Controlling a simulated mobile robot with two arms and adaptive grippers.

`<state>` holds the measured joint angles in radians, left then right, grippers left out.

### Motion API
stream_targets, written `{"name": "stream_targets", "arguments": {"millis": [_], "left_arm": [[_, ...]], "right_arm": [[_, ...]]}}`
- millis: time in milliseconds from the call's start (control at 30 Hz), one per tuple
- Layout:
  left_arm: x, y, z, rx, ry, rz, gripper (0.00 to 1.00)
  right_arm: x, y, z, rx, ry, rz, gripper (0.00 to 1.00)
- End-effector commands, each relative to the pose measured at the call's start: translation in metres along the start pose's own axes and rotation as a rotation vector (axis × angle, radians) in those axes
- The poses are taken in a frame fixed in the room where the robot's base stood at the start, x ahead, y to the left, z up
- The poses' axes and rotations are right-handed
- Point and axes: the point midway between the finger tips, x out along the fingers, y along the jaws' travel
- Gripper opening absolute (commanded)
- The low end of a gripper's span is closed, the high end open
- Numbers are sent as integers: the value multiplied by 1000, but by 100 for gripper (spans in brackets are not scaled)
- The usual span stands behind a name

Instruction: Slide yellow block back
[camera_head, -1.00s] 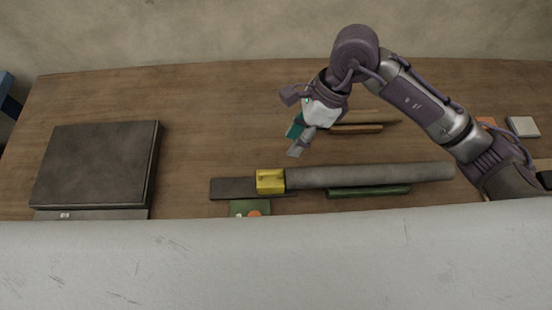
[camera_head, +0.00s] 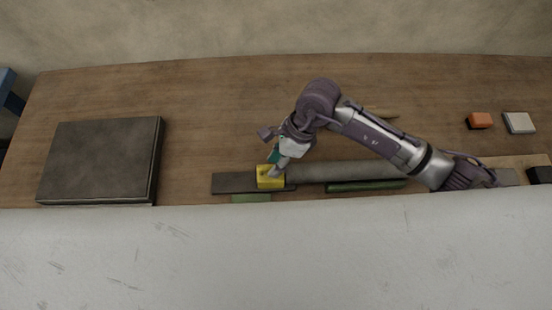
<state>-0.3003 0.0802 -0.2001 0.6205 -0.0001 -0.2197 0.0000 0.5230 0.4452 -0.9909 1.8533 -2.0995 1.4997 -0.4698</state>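The yellow block (camera_head: 267,182) sits on a dark flat strip (camera_head: 233,183), at the left end of a long grey roll (camera_head: 340,171). My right gripper (camera_head: 275,172) has its fingertips at the top of the yellow block, and seems to touch it. The fingers are small and partly overlap the block, so I cannot tell whether they are open or shut. My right arm crosses over the right part of the roll and hides some of it. My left gripper is not in view.
A dark flat box (camera_head: 100,158) lies at the left. A green bar (camera_head: 365,186) lies in front of the roll. An orange block (camera_head: 479,120) and a pale block (camera_head: 519,122) lie at the right. A large pale surface (camera_head: 270,260) covers the foreground.

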Motion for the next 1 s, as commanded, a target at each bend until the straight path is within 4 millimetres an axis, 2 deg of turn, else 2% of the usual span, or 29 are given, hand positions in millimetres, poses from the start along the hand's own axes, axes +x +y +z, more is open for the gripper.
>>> {"name": "stream_targets", "arguments": {"millis": [33, 167, 567, 667, 1000], "left_arm": [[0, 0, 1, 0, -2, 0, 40], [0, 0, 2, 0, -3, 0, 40], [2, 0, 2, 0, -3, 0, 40], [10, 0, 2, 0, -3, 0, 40], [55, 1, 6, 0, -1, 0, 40]], "right_arm": [[0, 0, 0, 0, 0, 0, 22], [0, 0, 0, 0, 0, 0, 1], [1, 0, 2, -1, -1, 0, 0], [8, -2, 15, -5, -5, -1, 0], [43, -1, 95, -4, -5, -2, 0]]}}
